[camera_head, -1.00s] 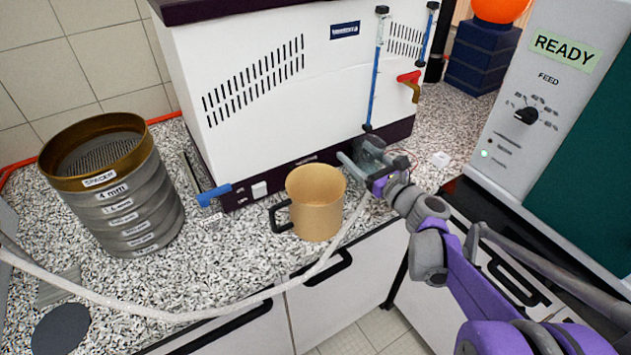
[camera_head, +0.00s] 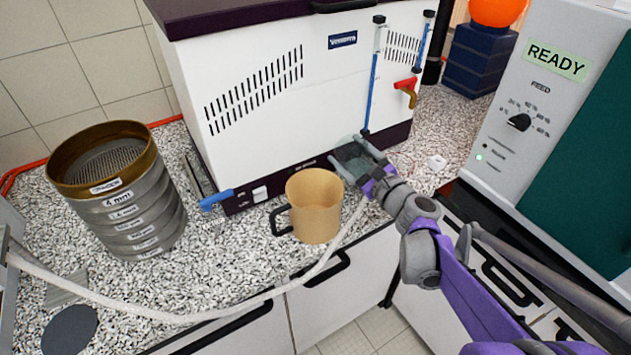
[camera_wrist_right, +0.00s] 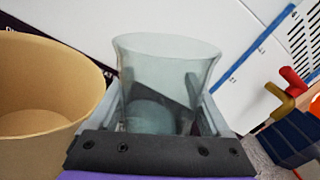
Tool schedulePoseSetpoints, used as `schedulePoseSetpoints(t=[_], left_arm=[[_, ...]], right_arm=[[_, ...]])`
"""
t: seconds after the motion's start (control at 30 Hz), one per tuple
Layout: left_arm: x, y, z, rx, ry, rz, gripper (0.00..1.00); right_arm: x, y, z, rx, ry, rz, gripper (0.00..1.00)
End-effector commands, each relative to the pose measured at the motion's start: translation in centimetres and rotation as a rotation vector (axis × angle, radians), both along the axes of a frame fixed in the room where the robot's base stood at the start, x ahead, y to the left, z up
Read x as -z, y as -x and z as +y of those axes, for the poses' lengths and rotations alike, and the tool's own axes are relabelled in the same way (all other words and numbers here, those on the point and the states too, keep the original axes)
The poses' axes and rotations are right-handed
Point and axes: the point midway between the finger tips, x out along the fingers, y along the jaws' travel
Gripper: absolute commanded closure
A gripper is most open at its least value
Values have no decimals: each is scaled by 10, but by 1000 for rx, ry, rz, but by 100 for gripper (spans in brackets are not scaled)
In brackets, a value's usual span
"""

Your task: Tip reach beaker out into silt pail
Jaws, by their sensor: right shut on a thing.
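The reach beaker (camera_head: 347,150), a clear greenish glass, is held between the fingers of my right gripper (camera_head: 362,162), just behind and to the right of the silt pail. In the right wrist view the beaker (camera_wrist_right: 166,75) looks roughly upright, with a gripper finger on each side; I cannot tell what it contains. The silt pail (camera_head: 318,212), tan with a dark handle on its left, stands upright on the counter. In the right wrist view the pail (camera_wrist_right: 40,90) is at the left, its rim close to the gripper. My left gripper is not in view.
A white machine (camera_head: 270,95) stands close behind the beaker and pail. A sieve stack (camera_head: 130,215) is on the left. A pale hose (camera_head: 200,316) runs along the counter front past the pail. A grey READY panel (camera_head: 535,100) stands at right.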

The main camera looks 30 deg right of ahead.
Motion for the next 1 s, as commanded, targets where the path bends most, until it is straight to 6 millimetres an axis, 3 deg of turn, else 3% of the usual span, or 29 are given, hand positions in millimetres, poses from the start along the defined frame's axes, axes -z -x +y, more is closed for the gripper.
schedulePoseSetpoints(t=[0.37,0.53,1.0], left_arm=[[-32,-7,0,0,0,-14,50],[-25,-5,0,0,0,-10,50],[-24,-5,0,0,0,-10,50]], right_arm=[[-34,0,15,0,186,-18,92],[-25,1,16,0,270,-20,92],[-24,1,17,1,360,-30,92]])
